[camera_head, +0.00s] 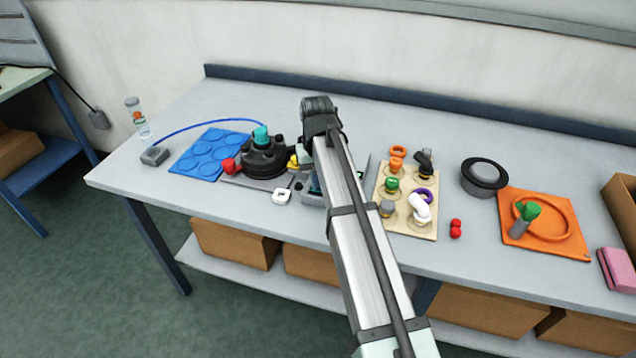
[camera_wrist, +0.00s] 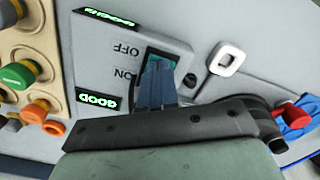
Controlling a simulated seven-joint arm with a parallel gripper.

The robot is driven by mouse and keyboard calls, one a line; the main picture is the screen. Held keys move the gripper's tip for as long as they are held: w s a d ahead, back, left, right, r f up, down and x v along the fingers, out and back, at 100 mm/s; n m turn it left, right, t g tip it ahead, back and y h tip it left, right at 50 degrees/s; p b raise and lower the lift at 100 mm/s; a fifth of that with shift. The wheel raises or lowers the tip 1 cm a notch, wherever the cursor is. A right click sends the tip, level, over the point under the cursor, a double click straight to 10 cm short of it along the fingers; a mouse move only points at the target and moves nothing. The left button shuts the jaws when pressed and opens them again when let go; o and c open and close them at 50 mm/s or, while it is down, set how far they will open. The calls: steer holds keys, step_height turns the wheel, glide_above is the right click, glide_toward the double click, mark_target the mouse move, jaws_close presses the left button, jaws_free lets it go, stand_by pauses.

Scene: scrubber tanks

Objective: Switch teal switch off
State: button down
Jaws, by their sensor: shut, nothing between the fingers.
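The teal switch (camera_wrist: 153,66) is a rocker in a dark frame on a light grey box (camera_wrist: 125,38), seen in the wrist view. The box has OFF and ON printed beside the rocker, upside down in this view. My gripper (camera_wrist: 156,84) is shut and empty, its fingertips over the ON side of the rocker and hiding part of it. Whether they touch it and which way the rocker tilts I cannot tell. In the head view my arm covers most of the box (camera_head: 311,200) and hides my fingertips.
Green lit displays (camera_wrist: 97,100) sit on the box. A tan board (camera_head: 407,226) with coloured fittings stands to its right, and a white square ring (camera_head: 282,189) to its left. A black pump-like housing (camera_head: 264,160) is further left. The orange tray (camera_head: 575,243) is far right.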

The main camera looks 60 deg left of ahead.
step_height(320, 180, up, 7)
stand_by(1.2)
stand_by(0.4)
